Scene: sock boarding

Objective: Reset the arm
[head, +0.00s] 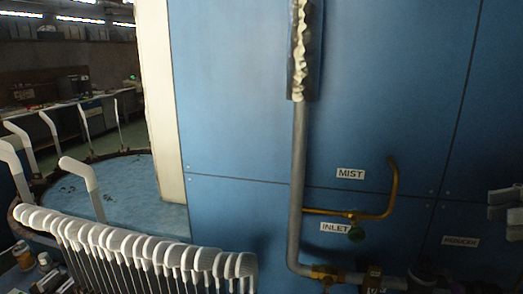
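Part of my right gripper (506,206) shows at the right edge in the head view, in front of the blue machine panel. It is grey and cut off by the frame, and I cannot tell whether its fingers are apart. Nothing held shows in the visible part. My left gripper is not in view.
The blue panel (235,100) fills the middle and right, with a grey vertical pipe (298,170) and a brass pipe (388,205) on it. White sock-shaped forms (130,245) stand in a row at lower left. A round blue table (130,190) with upright white forms lies behind.

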